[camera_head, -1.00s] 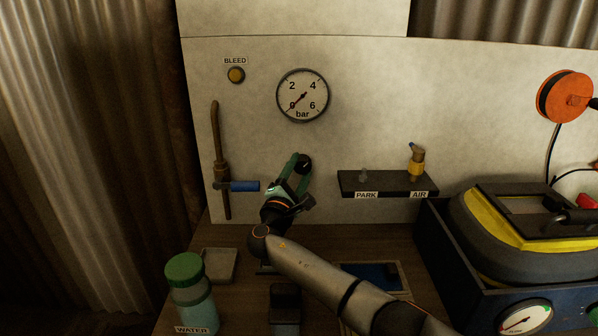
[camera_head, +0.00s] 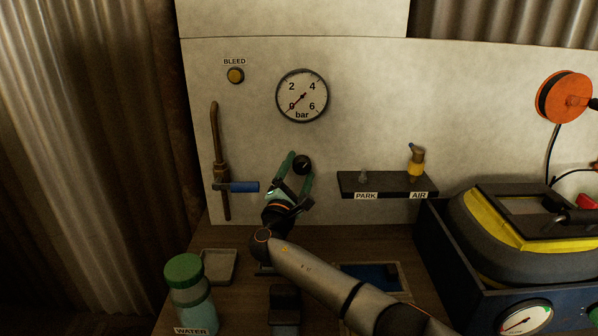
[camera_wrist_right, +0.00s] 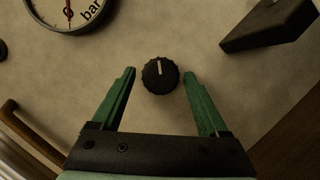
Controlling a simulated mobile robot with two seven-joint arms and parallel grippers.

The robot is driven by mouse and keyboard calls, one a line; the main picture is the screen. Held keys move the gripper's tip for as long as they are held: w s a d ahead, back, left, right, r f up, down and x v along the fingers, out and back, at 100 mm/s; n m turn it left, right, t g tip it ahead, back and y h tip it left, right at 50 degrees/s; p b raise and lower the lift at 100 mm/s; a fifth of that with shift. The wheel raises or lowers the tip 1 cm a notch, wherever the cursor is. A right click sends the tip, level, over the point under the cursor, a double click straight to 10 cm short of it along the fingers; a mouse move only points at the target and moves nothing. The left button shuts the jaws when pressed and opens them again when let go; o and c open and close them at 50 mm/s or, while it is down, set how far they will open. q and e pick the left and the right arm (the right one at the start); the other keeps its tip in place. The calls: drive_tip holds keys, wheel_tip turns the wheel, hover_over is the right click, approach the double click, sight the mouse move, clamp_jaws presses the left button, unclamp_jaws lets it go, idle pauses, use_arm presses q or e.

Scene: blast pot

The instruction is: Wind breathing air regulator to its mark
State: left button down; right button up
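The regulator knob (camera_head: 302,164) is a small black ribbed dial with a white pointer line, on the pale panel below the gauge. In the right wrist view the knob (camera_wrist_right: 160,75) sits between my right gripper's green fingers, with a gap on both sides, its line pointing nearly straight up in the picture. My right gripper (camera_head: 296,168) is open around the knob; the fingers (camera_wrist_right: 158,78) do not touch it. The bar gauge (camera_head: 302,96) above has its needle near 0. I see no mark around the knob. My left gripper is not in view.
A blue-handled valve (camera_head: 242,187) on a brown pipe is left of the knob. The black PARK and AIR shelf (camera_head: 388,185) juts out at right. A water bottle (camera_head: 190,292) and shallow tray (camera_head: 219,266) stand on the bench. A blue case (camera_head: 452,262) is at right.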

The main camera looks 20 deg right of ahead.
drive_tip(key=shift+o, duration=0.3)
drive_tip(key=shift+s+a+f+p, duration=0.1)
drive_tip(key=shift+s+a+p, duration=0.2)
drive_tip(key=shift+s+p, duration=0.1)
drive_tip(key=p+v, duration=0.3)
drive_tip(key=v, duration=0.8)
drive_tip(key=shift+s+p, duration=0.25)
drive_tip(key=shift+p, duration=0.05)
drive_tip(key=shift+w+f, duration=0.1)
drive_tip(key=shift+f, duration=0.1)
